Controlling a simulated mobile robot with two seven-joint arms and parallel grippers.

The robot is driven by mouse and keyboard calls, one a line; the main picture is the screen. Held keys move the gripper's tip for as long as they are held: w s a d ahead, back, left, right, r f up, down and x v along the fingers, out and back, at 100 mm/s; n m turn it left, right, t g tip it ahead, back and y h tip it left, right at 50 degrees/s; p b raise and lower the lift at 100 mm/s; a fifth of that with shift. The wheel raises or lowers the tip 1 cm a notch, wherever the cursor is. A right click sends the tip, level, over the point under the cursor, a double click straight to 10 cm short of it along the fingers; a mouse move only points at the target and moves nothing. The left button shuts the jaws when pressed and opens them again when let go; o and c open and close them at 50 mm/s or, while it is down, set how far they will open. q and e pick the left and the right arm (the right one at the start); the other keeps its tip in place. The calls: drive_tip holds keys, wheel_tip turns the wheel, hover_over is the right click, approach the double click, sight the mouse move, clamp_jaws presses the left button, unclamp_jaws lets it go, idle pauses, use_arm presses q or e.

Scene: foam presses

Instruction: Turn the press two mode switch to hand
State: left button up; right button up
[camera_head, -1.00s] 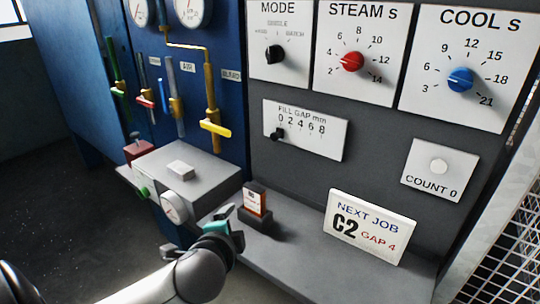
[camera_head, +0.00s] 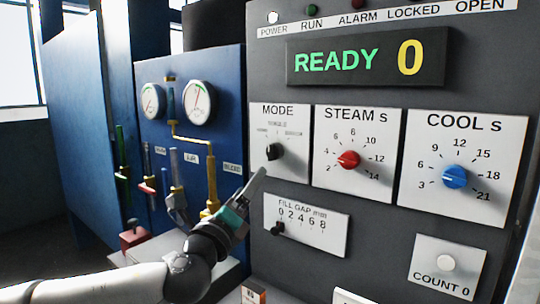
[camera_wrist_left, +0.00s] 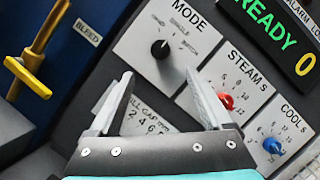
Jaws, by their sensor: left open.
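The black mode switch (camera_head: 274,151) is a round knob on the white MODE plate (camera_head: 292,117), at the upper left of the grey press panel. Its position labels are too small to read surely. In the left wrist view the knob (camera_wrist_left: 160,49) lies beyond and between the fingertips, with its pointer toward the upper right. My left gripper (camera_head: 254,188) is open and empty, below and left of the knob and apart from it. It also shows in the left wrist view (camera_wrist_left: 160,84). My right gripper is in neither view.
The red STEAM knob (camera_head: 349,159) and blue COOL knob (camera_head: 454,176) sit right of the mode switch. The FILL GAP slider (camera_head: 278,229) is just below. A yellow-handled valve (camera_head: 212,190) stands left on the blue panel. The display (camera_head: 367,58) reads READY 0.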

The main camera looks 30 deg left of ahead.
sight(270, 155)
use_arm(q)
drive_tip(key=shift+p+x, duration=1.5)
drive_tip(key=shift+x, duration=5.25)
drive_tip(key=shift+f, duration=0.1)
clamp_jaws()
